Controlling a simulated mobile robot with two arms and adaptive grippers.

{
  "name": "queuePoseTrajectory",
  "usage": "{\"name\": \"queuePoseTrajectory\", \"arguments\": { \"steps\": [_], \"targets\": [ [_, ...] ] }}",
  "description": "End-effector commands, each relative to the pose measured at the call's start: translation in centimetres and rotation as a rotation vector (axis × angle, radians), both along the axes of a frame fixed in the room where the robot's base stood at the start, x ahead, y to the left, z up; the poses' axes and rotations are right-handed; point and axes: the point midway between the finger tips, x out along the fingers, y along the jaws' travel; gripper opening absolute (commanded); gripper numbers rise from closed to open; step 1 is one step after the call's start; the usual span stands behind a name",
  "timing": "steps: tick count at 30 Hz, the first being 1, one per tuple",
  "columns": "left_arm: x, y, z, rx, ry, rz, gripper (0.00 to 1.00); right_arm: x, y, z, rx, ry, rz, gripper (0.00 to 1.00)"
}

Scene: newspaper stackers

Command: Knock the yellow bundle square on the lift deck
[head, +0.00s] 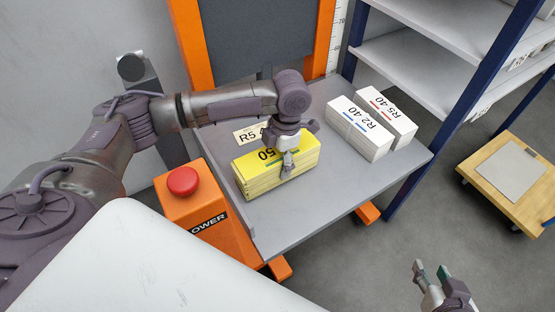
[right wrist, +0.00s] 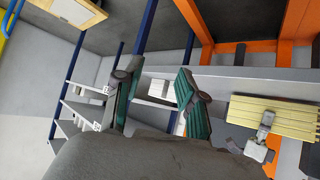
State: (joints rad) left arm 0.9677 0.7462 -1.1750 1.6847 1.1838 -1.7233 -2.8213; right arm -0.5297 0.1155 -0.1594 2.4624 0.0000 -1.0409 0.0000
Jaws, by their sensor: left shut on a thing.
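The yellow bundle (head: 262,178) lies on the left part of the grey lift deck (head: 300,222) in the head view, its long side slightly oblique to the deck's edges. My left gripper (head: 287,165) comes down over it from above and is shut on it at its near long side, toward the right end. The bundle also shows in the right wrist view (right wrist: 290,116), with the left gripper at its side. My right gripper (head: 433,272) is empty and open, low at the right, off the deck. Its two green-padded fingers (right wrist: 160,95) stand apart in the right wrist view.
Two white bundles marked R2 40 (head: 357,132) and R5 40 (head: 388,118) lie at the deck's right. A white R5 label (head: 246,135) lies behind the yellow bundle. An orange box with a red button (head: 183,181) stands left. Shelves (head: 405,58) and a wooden dolly (head: 508,172) are right.

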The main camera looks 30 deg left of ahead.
Motion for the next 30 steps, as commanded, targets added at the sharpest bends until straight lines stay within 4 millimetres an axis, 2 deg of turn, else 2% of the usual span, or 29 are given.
{"name": "queuePoseTrajectory", "arguments": {
  "steps": [30],
  "targets": [
    [-0.2,0.2,0.2,-0.002,-0.005,0.0,0.01,-1.3,-0.5,-0.9,-0.019,0.081,-0.006,0.4]
  ]
}}
